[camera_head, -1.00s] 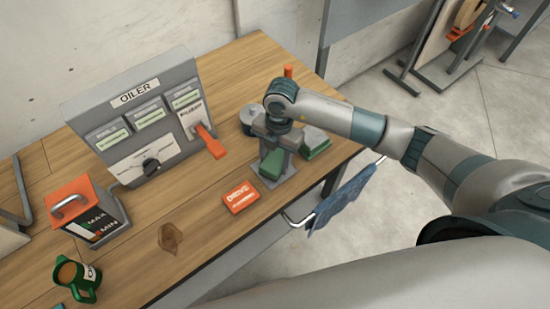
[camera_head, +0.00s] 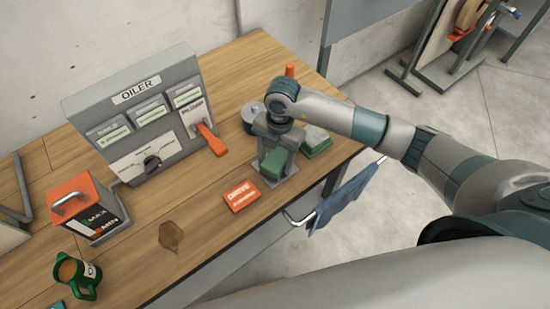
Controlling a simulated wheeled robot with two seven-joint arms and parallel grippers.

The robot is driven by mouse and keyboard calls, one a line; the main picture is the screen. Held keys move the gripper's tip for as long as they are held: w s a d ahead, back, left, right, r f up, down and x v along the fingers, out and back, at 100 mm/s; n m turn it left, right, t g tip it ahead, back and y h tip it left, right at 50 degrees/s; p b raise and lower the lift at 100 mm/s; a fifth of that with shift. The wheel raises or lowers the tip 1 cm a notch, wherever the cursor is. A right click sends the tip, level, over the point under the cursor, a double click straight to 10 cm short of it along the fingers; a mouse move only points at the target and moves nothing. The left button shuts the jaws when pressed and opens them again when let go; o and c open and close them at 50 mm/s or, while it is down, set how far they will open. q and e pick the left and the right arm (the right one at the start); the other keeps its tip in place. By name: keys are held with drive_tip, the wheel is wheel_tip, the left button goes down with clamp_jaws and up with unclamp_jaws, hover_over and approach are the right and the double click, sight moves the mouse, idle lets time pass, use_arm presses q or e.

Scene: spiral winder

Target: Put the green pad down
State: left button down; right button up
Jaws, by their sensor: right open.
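The green pad (camera_head: 274,163) is at the right part of the wooden bench, between the fingers of my right gripper (camera_head: 274,166). The gripper points down and is open around the pad, with its fingers on either side. The pad appears to rest on a grey base (camera_head: 285,180); its lower part is partly hidden by the fingers. My left gripper does not show.
A grey-and-green block (camera_head: 316,139) sits just right of the gripper. A round grey thing (camera_head: 249,114) is behind it. An orange DRIVE box (camera_head: 241,195) lies in front. The OILER panel (camera_head: 140,122) stands left.

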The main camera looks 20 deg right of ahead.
sight(279, 155)
drive_tip(key=shift+s+d+f, duration=0.15)
drive_tip(key=shift+s+f, duration=0.15)
drive_tip(key=shift+r+p, duration=0.2)
drive_tip(key=shift+p, duration=0.1)
drive_tip(key=shift+w+r, duration=0.15)
wheel_tip(279, 155, up, 12)
drive_tip(key=w+d+b, duration=0.1)
drive_tip(key=b, duration=0.3)
idle(0.3)
